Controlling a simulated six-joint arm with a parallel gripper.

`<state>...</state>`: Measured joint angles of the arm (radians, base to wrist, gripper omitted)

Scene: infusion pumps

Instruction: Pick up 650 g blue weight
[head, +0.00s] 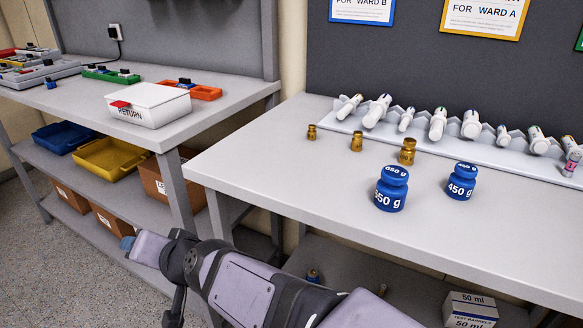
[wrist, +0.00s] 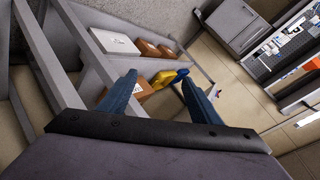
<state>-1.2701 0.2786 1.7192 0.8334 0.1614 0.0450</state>
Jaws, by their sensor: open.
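A blue weight (head: 391,190), whose cap label looks like 650 g, stands upright near the front of the right-hand table. A smaller blue weight (head: 461,183) marked 450 g stands to its right and slightly behind, apart from it. My gripper is open and empty, with its two blue fingers apart in the wrist view (wrist: 157,82). In the head view only a blue tip (head: 128,243) of it shows at the lower left, off the table and well left of the weights. Neither blue weight shows in the wrist view.
Three brass weights (head: 357,141) stand behind and left of the blue ones. A rack (head: 450,150) of capped tubes runs along the back. The left bench holds a white RETURN box (head: 150,104), with blue (head: 62,137) and yellow (head: 110,155) trays below. The table's front left is clear.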

